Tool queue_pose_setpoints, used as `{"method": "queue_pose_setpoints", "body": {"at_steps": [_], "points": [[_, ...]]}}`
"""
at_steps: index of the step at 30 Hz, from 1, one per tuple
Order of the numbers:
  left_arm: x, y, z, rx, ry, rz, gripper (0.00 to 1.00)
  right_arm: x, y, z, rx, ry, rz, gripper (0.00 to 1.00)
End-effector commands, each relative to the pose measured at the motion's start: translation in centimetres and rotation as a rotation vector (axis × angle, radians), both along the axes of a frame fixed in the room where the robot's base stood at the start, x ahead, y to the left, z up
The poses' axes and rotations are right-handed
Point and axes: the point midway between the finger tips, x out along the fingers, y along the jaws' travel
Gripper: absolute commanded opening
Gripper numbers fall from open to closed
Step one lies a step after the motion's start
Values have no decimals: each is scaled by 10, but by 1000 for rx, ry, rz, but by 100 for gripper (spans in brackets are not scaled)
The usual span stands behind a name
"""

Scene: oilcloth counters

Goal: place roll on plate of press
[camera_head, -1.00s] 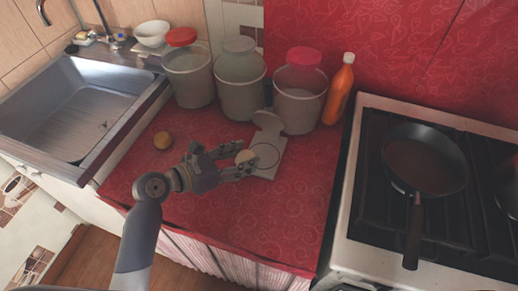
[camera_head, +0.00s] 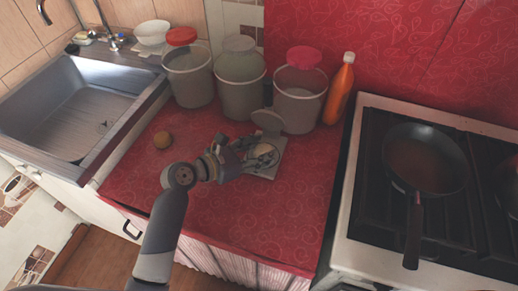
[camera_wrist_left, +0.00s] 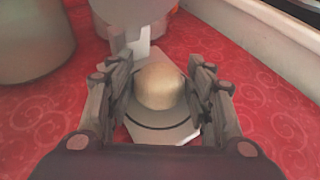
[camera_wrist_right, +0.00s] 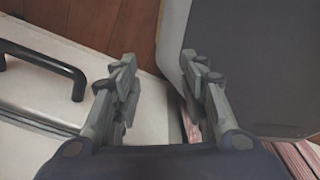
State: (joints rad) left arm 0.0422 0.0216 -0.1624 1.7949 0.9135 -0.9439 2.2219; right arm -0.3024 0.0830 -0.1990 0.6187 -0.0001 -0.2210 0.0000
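The press (camera_head: 264,170) lies opened on the red counter, its round lid (camera_head: 267,120) tipped back towards the buckets. A pale round roll (camera_head: 263,152) is over the press plate; in the left wrist view the roll (camera_wrist_left: 160,86) sits inside the plate's dark ring (camera_wrist_left: 165,125). I cannot tell whether the roll touches the plate. My right gripper (camera_wrist_right: 158,72) is open and empty, away from the counter top, near a cabinet front.
Several lidded buckets (camera_head: 240,88) and an orange bottle (camera_head: 339,90) stand behind the press. The sink (camera_head: 75,105) is left, the stove with a pan (camera_head: 425,160) right. The counter's front right is clear.

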Motion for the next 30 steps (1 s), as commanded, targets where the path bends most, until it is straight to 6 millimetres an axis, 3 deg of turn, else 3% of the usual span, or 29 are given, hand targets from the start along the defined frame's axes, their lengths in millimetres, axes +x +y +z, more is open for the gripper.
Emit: {"method": "queue_pose_setpoints", "body": {"at_steps": [2,14,30], "points": [[0,0,0,1,1,0,67,1,1,0,1,-1,0,40],[0,1,3,0,0,0,67,3,7,-1,8,-4,0,40],[-59,74,36,2,0,1,67,4,6,6,7,-7,1,40]]}}
